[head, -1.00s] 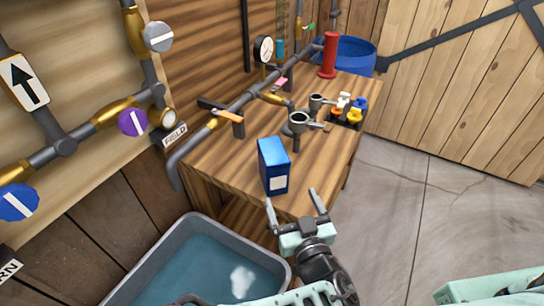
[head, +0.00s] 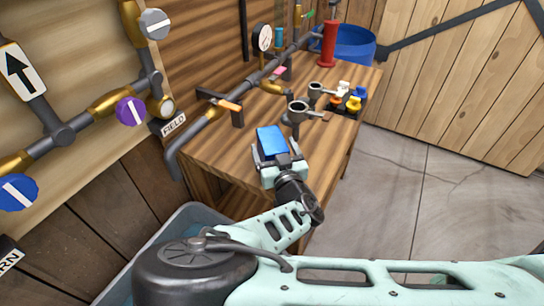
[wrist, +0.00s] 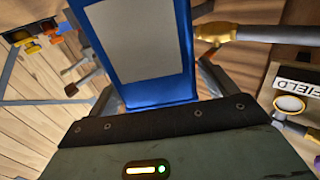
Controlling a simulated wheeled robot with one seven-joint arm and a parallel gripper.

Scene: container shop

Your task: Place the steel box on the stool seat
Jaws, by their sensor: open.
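A blue box (head: 271,140) with a pale label stands on the wooden workbench (head: 215,155) near its front end. My gripper (head: 281,163) is at the box's near side, open, and hides its lower part in the head view. In the wrist view the box (wrist: 188,50) fills the middle, its pale label facing the camera, with one open finger on either side of it. I cannot tell whether the fingers touch it. I see no box that looks like bare steel, and no stool.
A grey pipe with a gauge (head: 262,37) and an orange-handled valve (head: 229,105) runs along the bench's left. Two metal cup-like fittings, colored knobs (head: 354,104) and a red cylinder (head: 329,45) stand beyond. A grey tub (head: 190,214) is below. Concrete floor (head: 395,190) lies clear to the right.

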